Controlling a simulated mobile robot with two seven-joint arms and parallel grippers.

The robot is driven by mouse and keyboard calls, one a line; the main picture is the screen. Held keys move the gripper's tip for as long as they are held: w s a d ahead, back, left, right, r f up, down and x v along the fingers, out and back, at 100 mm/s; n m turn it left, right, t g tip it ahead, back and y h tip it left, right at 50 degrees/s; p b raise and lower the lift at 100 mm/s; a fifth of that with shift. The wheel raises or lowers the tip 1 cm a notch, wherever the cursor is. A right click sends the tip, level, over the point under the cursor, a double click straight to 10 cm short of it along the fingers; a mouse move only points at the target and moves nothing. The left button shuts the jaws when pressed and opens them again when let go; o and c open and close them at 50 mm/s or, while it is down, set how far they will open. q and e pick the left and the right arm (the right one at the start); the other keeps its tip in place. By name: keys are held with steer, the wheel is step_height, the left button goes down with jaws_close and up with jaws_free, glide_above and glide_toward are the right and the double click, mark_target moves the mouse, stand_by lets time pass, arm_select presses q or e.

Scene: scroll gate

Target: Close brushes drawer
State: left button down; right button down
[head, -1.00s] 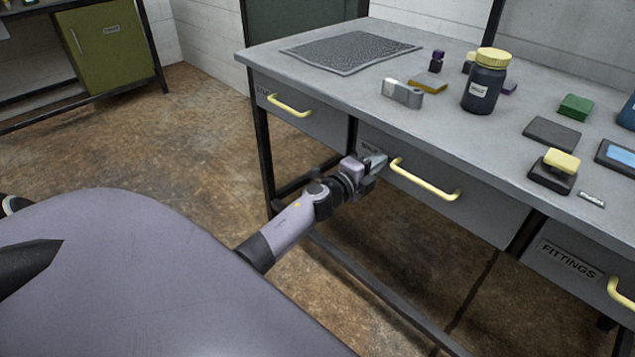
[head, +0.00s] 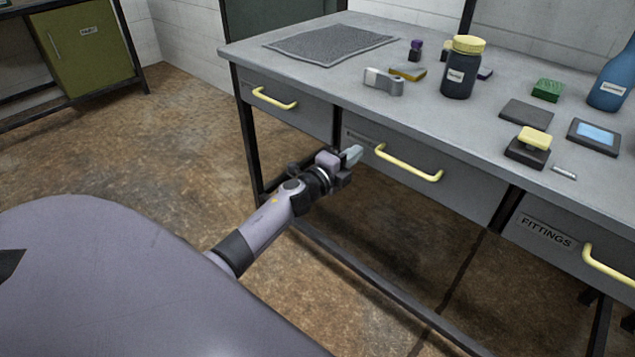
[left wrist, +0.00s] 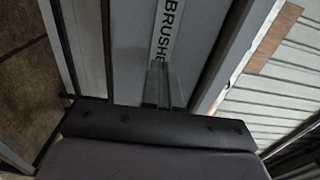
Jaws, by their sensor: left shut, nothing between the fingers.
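The brushes drawer (head: 460,185) is the middle one under the grey workbench, with a pale yellow bar handle (head: 408,165). It looks about flush with the bench front; a small gap cannot be ruled out. Its label is partly hidden in the head view, but in the left wrist view the label (left wrist: 162,30) reads "BRUSHE", with its end covered. My left gripper (head: 352,155) is shut and empty at the left end of the drawer front, left of the handle. The shut fingers (left wrist: 157,85) point at the label; contact cannot be told. My right gripper is out of view.
The left drawer (head: 300,115) and the fittings drawer (head: 565,240) flank it. On the workbench (head: 330,80) stand a dark jar (head: 460,75), a blue bottle (head: 610,85), a grey mat (head: 330,45) and several small items. A lower rail (head: 370,280) runs beneath. The floor at left is clear.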

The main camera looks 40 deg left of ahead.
arm_select(q)
steer(key=s+p, duration=0.1)
steer(key=s, duration=0.8)
steer(key=s+d+f+n+g+p, duration=0.1)
steer(key=s+d+n+p, duration=0.3)
steer(key=s, duration=0.4)
steer(key=s+d+f+n+g+p, duration=0.1)
steer(key=s+d+n+g+p, duration=0.2)
steer(key=s+n, duration=0.4)
steer(key=s+d+f+n+g+p, duration=0.2)
steer(key=s+d+n+g+p, duration=0.1)
steer(key=s+d, duration=0.4)
steer(key=s+n+p, duration=0.1)
steer(key=s+n, duration=0.1)
steer(key=shift+s+n+h+p, duration=0.3)
